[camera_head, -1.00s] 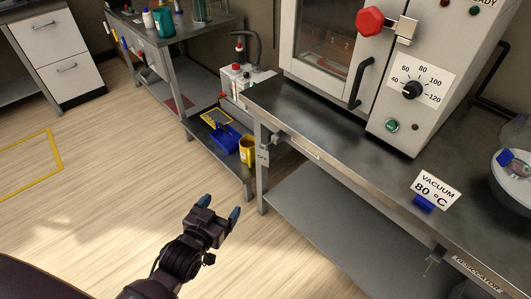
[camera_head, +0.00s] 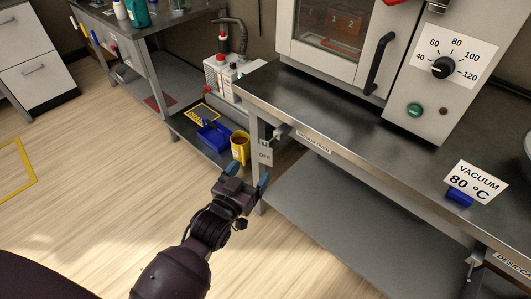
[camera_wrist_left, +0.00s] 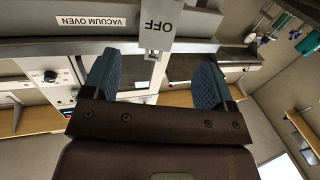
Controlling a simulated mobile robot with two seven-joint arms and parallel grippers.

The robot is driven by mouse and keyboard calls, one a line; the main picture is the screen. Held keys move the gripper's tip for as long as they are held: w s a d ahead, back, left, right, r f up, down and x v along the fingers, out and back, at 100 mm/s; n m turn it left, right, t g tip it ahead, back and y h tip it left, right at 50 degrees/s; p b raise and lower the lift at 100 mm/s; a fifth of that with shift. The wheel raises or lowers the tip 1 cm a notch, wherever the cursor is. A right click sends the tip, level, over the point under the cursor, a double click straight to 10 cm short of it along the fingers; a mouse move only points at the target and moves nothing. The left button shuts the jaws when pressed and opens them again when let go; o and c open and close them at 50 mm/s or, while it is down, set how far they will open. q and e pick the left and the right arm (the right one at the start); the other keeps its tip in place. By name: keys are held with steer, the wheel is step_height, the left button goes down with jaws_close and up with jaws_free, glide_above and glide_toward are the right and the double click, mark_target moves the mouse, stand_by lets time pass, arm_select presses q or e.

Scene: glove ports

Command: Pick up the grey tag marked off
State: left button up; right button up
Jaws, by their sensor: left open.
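The grey tag marked OFF (camera_head: 265,154) hangs at the left end of the oven bench, below the bench top. In the left wrist view the tag (camera_wrist_left: 161,22) appears upside down at the top, its lower part reaching down to a small metal piece. My left gripper (camera_head: 245,175) is open and empty, just below and in front of the tag in the head view. In the wrist view its two blue fingertips (camera_wrist_left: 156,76) stand apart, with the tag above the gap between them. My right gripper is not in view.
The steel bench (camera_head: 345,140) carries the vacuum oven (camera_head: 340,45) and a "VACUUM 80 °C" sign (camera_head: 474,183). Open floor lies left of my arm.

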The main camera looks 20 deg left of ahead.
mark_target(264, 154)
arm_select(q)
steer(key=w, duration=0.3)
steer(key=shift+w+d+f+b, duration=0.2)
steer(key=shift+w+b, duration=0.05)
steer(key=shift+b, duration=0.05)
steer(key=shift+w+r, duration=0.1)
steer(key=shift+w, duration=0.55)
steer(key=shift+w+d+b, duration=0.1)
steer(key=shift+w+b, duration=0.25)
steer(key=shift+w, duration=0.25)
steer(key=w, duration=0.2)
steer(key=w+b, duration=0.1)
steer(key=shift+d+f, duration=0.2)
steer(key=shift+f, duration=0.05)
steer(key=shift+w+r, duration=0.15)
steer(key=shift+w, duration=0.3)
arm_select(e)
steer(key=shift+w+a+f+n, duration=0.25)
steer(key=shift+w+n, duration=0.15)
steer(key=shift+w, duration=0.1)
